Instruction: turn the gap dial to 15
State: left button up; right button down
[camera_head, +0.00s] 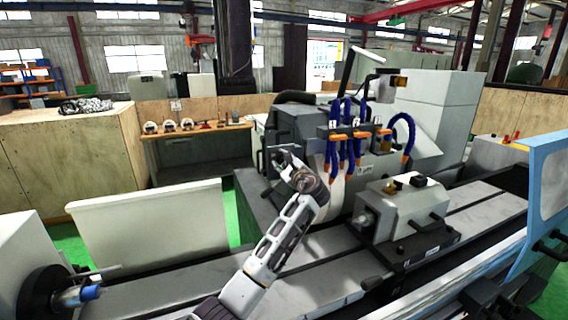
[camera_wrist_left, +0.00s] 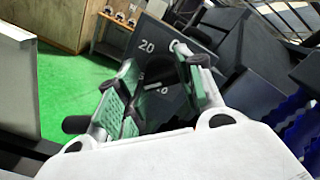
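The gap dial (camera_wrist_left: 148,46) is a dark grey plate with white numbers in the left wrist view. "20" and "0" can be read near its top edge, and another number lower down is partly covered. A black knob (camera_wrist_left: 160,72) shows at its middle. My left gripper (camera_wrist_left: 156,60) has its green-padded fingers apart, one on each side of the knob; contact cannot be made out. In the head view my left gripper (camera_head: 282,158) is at the front of the dark grinder housing (camera_head: 290,122), and the dial face cannot be made out there. My right gripper is not in view.
Blue hoses with orange nozzles (camera_head: 345,140) hang right of my left arm. A white block-shaped unit (camera_head: 400,205) stands on the machine bed (camera_head: 330,255). A white panel (camera_head: 150,225) stands at left. A wooden bench (camera_head: 200,130) stands behind.

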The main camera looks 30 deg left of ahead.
pick_arm(q)
jog(key=o, duration=0.4)
jog(key=shift+c, duration=0.2)
jog(key=shift+s+d, duration=0.1)
jog(key=shift+d, duration=0.05)
jog(key=v, duration=1.1)
jog(key=shift+s+d, duration=0.2)
jog(key=shift+d, duration=0.1)
